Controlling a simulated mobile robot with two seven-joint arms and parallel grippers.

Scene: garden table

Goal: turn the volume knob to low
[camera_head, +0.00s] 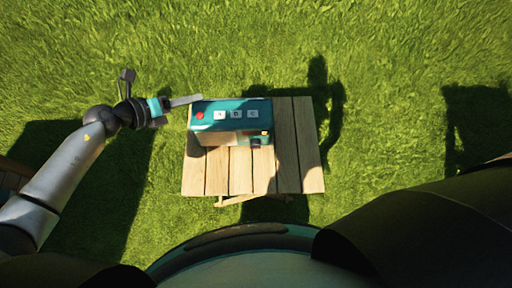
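A box-shaped radio (230,107) with a teal top and a pale front stands on the wooden table. Its top has a red round button and light buttons marked A, B and C. My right gripper is out of view.
The slatted wooden table (296,150) is small, with bare boards to the right of the radio and in front of it. Grass surrounds it, with dark shadows on several sides.

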